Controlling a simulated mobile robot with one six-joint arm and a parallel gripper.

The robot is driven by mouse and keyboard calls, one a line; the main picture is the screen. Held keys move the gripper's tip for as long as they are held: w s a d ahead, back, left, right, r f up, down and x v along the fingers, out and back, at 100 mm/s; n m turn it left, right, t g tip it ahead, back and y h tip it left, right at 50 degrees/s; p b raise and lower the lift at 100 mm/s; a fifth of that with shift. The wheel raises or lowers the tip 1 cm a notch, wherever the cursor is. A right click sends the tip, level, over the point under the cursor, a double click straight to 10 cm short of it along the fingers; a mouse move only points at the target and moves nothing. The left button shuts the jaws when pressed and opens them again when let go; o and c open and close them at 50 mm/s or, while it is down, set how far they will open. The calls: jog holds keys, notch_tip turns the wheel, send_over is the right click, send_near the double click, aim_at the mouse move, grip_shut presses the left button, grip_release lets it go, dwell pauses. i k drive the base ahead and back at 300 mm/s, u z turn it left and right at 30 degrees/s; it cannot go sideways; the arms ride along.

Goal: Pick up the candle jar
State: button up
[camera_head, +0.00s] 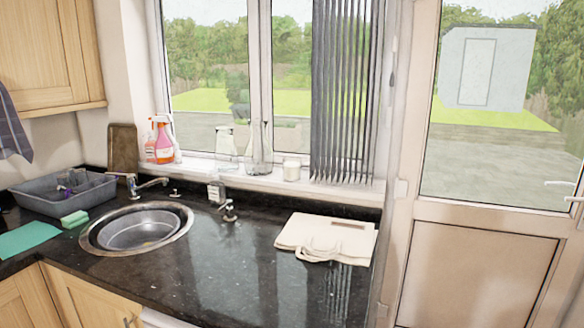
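A small white jar (291,169), which looks like the candle jar, stands upright on the window sill. It is just left of the dark vertical blinds and right of the clear glass vessels. Its details are too small to make out. My gripper is not in view.
The black granite counter (231,261) lies below the sill. A folded cream bag (326,236) lies on it at right. A glass bottle (259,150) and spray bottles (162,140) stand on the sill.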

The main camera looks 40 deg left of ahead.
aim_at(291, 165)
jog(key=z, duration=0.05)
jog(key=i, duration=2.75)
jog(key=u, duration=4.3)
jog(key=i, duration=0.1)
jog(key=z, duration=0.9)
jog(key=k, duration=0.1)
jog(key=z, duration=0.6)
